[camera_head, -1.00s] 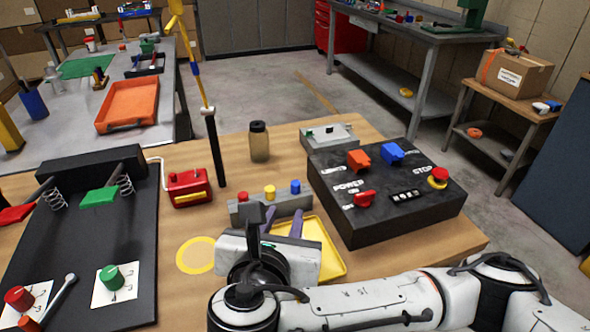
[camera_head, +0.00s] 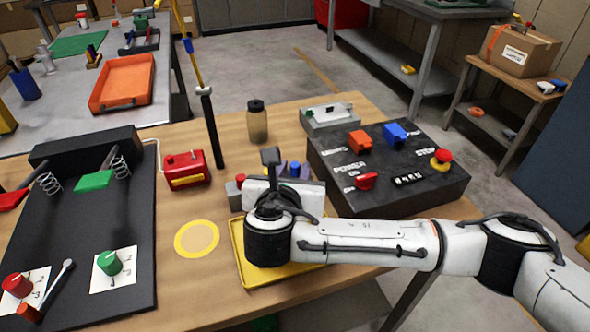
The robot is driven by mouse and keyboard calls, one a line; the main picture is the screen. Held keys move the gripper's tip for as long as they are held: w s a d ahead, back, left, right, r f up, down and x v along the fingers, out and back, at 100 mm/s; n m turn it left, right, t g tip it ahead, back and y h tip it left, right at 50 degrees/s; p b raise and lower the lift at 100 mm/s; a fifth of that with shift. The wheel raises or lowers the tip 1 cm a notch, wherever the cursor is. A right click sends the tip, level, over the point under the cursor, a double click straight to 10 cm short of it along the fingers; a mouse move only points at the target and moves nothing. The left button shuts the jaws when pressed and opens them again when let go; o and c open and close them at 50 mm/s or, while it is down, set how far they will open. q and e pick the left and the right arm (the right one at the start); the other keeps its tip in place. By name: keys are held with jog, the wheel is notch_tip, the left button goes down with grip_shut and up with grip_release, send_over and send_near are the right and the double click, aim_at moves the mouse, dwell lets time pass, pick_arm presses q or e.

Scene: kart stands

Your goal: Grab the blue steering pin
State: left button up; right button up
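The blue steering pin (camera_head: 295,169) stands upright at the right end of a grey holder (camera_head: 234,196). A red pin (camera_head: 240,179) shows at the holder's left end. The yellow pin is mostly hidden behind my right gripper. My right gripper (camera_head: 294,172) reaches in from the right, low over the holder. Its purple fingertips show partly, one on each side of the blue pin, and look apart. The gripper's white body hides most of the holder and the lower fingers. I cannot tell whether the fingers touch the pin. My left gripper is out of view.
A yellow tray (camera_head: 243,268) lies below my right arm. A black control box (camera_head: 400,194) with switches stands right of the holder. A red can (camera_head: 186,169), a black post (camera_head: 212,130) and a bottle (camera_head: 257,123) stand behind. A yellow ring mat (camera_head: 197,238) lies left.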

grip_shut()
